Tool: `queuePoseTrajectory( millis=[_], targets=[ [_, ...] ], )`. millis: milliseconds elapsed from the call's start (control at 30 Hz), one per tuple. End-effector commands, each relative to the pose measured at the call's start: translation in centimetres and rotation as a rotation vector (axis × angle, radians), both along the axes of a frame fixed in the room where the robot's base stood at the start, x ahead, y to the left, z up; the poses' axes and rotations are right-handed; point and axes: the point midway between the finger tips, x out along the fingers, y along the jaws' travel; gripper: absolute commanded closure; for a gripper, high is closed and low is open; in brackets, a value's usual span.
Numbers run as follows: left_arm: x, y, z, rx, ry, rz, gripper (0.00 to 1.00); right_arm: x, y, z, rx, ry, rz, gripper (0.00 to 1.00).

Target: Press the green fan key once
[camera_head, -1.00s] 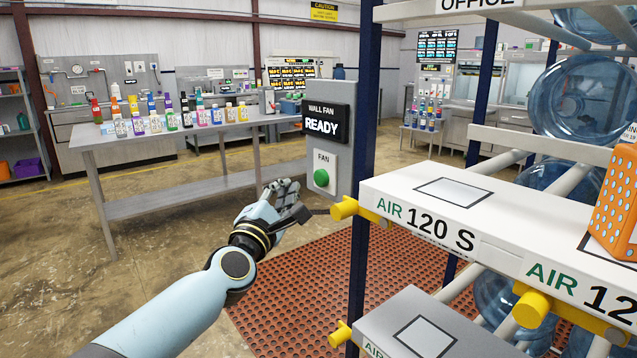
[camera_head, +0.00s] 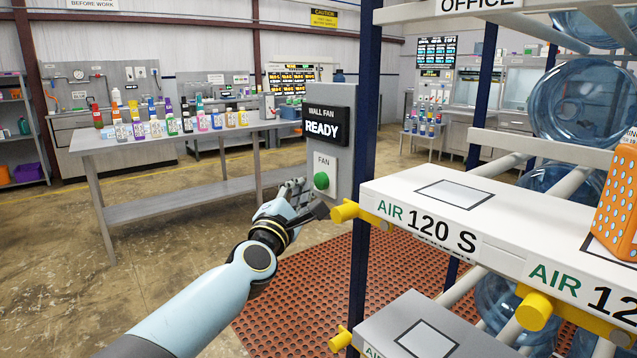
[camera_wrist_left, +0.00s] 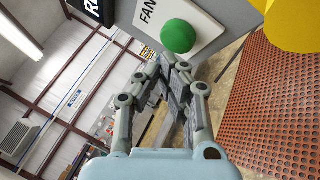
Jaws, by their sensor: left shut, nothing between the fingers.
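The green fan key (camera_head: 321,181) is a round button on a white plate marked FAN, on a grey wall box. Above it a black display (camera_head: 326,126) reads WALL FAN, READY. My left gripper (camera_head: 303,186) is shut and empty, just left of and slightly below the key in the head view. In the left wrist view the green key (camera_wrist_left: 178,36) shows clear and uncovered beyond the shut fingertips (camera_wrist_left: 168,62). A small gap seems to lie between fingertips and key; contact cannot be made out. My right gripper is not in view.
A yellow-capped rack bar (camera_head: 345,211) sticks out just right of my gripper, below the key. White shelves (camera_head: 440,208) marked AIR 120 S hold an orange box (camera_head: 618,203). A table (camera_head: 190,139) with several bottles stands behind left. A red perforated mat (camera_head: 310,290) lies below.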

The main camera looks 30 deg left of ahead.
Motion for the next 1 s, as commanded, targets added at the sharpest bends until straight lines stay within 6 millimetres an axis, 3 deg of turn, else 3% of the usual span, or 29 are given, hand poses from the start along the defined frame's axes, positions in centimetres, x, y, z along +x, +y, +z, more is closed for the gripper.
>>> queuePoseTrajectory(
  millis=[1000],
  targets=[
    [0.63,-0.27,0.03,0.0,-0.001,0.0,1.0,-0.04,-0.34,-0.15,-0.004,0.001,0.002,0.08]
  ],
)
